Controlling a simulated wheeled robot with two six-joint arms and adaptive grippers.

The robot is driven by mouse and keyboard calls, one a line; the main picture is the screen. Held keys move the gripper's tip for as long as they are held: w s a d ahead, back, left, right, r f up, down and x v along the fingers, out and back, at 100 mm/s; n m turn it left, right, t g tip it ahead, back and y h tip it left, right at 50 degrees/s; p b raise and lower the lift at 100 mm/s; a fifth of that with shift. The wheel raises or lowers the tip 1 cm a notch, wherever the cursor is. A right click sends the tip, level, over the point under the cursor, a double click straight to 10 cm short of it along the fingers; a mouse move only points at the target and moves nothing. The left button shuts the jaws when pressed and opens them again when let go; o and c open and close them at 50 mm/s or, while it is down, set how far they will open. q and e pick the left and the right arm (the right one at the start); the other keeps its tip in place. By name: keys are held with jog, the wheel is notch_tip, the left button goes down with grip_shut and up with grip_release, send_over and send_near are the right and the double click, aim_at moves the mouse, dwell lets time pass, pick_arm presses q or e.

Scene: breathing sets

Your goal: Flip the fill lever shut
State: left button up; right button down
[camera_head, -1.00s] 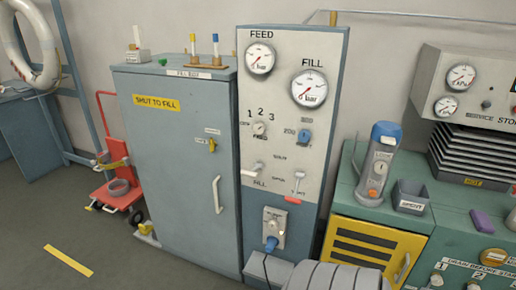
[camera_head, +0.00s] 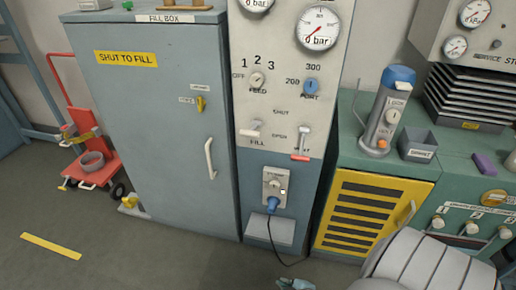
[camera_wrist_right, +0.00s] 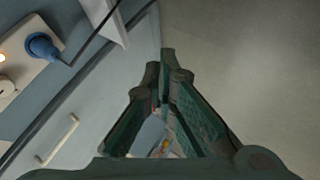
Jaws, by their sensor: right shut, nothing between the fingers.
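My right gripper (camera_head: 296,283) shows only in part at the bottom edge, well below and apart from the levers. In the right wrist view my right gripper (camera_wrist_right: 163,72) is shut and empty. The fill lever is not in that view. My left gripper is not in view.
The grey fill box (camera_head: 150,130) stands left of the panel. A socket with a blue plug (camera_head: 272,203) and a black cable sits below the levers. A green bench with a yellow louvred door (camera_head: 370,215) stands to the right. The floor in front is open.

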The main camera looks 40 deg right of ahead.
jog(key=w+d+r+n+t+b, duration=0.1)
jog(key=w+d+r+n+t, duration=0.15)
jog(key=w+r, duration=0.2)
jog(key=w+d+r+n+t+b, duration=0.1)
jog(key=w+r+n+t+b, duration=0.15)
jog(key=w, duration=0.35)
jog(key=n+t+y+b, duration=0.2)
jog(key=n+t+b, duration=0.1)
jog(key=n+t, duration=0.9)
send_near(249, 133)
jog(key=s+a+f+n+g, duration=0.1)
jog(key=s+a+f, duration=0.3)
jog(key=f, duration=0.2)
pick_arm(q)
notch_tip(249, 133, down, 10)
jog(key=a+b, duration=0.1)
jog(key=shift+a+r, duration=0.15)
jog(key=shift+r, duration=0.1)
pick_arm(e)
jog(key=s+d+r+x, duration=0.1)
jog(key=d+x, duration=0.1)
jog(key=x, duration=1)
jog(key=shift+w+r, duration=0.25)
jog(key=shift+r, duration=0.05)
jog(key=shift+g, duration=0.3)
